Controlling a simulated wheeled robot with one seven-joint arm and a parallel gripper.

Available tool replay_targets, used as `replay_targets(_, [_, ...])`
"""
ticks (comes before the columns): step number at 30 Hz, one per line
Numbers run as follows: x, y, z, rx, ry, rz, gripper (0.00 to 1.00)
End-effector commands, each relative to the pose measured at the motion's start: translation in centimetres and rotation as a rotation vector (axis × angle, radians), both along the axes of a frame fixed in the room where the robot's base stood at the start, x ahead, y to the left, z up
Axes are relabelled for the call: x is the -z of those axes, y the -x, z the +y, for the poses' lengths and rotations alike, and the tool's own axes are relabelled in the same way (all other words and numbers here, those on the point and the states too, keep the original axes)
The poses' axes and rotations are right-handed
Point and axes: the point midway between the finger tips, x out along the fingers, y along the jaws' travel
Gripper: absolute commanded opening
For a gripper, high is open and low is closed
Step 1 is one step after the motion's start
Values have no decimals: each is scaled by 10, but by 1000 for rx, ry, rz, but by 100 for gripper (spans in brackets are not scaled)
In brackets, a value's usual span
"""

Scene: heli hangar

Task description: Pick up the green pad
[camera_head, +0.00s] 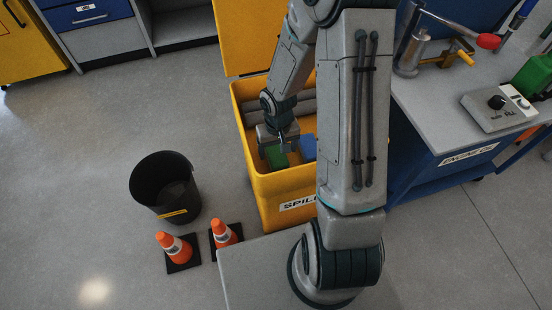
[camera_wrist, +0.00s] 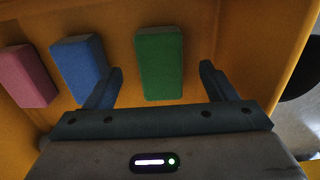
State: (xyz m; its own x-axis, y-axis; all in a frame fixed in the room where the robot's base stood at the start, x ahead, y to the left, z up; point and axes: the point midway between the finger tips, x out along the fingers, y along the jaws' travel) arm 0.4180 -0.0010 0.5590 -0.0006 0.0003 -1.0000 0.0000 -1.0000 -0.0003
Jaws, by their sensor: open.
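The green pad (camera_wrist: 160,64) is a flat rectangular block in the yellow spill bin (camera_head: 270,186). My gripper is open and empty, reaching down into the bin. Whether a finger touches the pad I cannot tell.
A blue pad (camera_wrist: 79,66) lies left of the green pad, near the left finger. A pink pad (camera_wrist: 28,76) is farther left. Grey rolls (camera_head: 296,105) lie at the bin's back. A black bucket (camera_head: 165,187) and two orange cones (camera_head: 224,234) stand left on the floor; a workbench (camera_head: 440,115) is right.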

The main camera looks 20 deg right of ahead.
Motion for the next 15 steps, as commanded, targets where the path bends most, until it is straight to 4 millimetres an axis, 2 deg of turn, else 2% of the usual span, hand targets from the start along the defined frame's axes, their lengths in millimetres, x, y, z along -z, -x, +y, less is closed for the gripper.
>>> replay_targets(5, [11,-2,0,-1,0,1,78])
replay_targets(12, [47,-7,0,-1,1,3,78])
replay_targets(15, [55,-8,0,-1,0,1,78])
